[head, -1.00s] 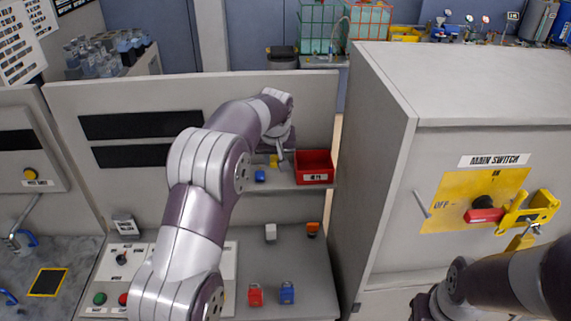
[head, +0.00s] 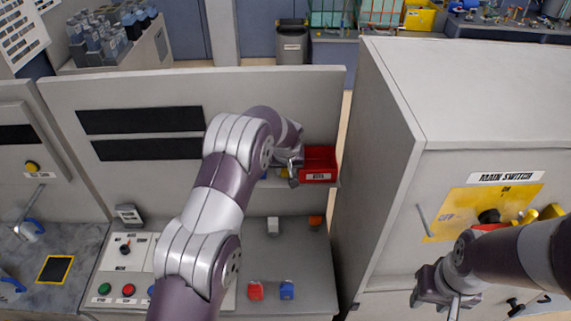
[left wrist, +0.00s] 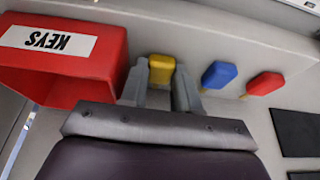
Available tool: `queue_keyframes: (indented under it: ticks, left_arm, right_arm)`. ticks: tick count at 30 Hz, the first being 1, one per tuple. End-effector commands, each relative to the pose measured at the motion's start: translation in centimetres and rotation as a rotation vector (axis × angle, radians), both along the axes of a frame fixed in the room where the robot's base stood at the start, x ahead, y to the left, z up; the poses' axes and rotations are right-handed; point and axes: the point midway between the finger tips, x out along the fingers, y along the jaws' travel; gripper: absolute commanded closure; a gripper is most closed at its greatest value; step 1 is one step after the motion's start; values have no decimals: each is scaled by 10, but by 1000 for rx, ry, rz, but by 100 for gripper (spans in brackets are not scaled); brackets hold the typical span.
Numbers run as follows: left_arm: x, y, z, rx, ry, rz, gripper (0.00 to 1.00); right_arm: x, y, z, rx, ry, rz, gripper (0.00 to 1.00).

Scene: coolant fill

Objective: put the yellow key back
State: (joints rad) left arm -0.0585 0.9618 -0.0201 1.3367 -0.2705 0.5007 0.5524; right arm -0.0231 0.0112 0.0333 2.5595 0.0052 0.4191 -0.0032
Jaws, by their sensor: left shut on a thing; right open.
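The yellow key (left wrist: 161,68) is between the fingers of my left gripper (left wrist: 160,88) in the left wrist view. That gripper is shut on it. In the head view the left gripper (head: 293,172) is at the shelf, just left of the red KEYS box (head: 318,175), and mostly covers the key. The box also shows in the left wrist view (left wrist: 95,72), beside the gripper, apart from the key. A blue key (left wrist: 219,74) and a red key (left wrist: 265,83) are on the gripper's other side. My right gripper (head: 453,300) is open below the main switch.
The large grey cabinet (head: 385,180) rises right of the box. The bench's middle is clear.

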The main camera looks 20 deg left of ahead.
Motion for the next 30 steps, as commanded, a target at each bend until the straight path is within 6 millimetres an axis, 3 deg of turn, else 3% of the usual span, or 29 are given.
queue_keyframes:
  ticks: [8, 9, 10, 17, 21, 23, 30]
  left_arm:
    - [0, 0, -7, 0, 1, 0, 98]
    - [0, 0, -6, 0, 1, 0, 66]
    - [0, 0, -5, 0, 1, 0, 59]
    - [0, 0, -5, 0, 2, 0, 59]
    - [0, 0, 4, 0, 2, 0, 59]
    - [-3, -1, 4, 0, 0, 1, 59]
    - [-22, -7, 51, -1, -3, -1, 59]
  right_arm:
    - [0, 0, -8, 0, 0, 0, 57]
    - [0, 0, -8, 0, 1, 0, 57]
    - [0, 0, -6, 0, 1, 0, 57]
    - [0, 0, -6, 0, 0, 0, 57]
    - [0, 0, 4, 0, 0, 0, 57]
    - [0, 0, -8, 0, -1, 0, 57]
    - [0, 0, -36, 0, 1, 0, 57]
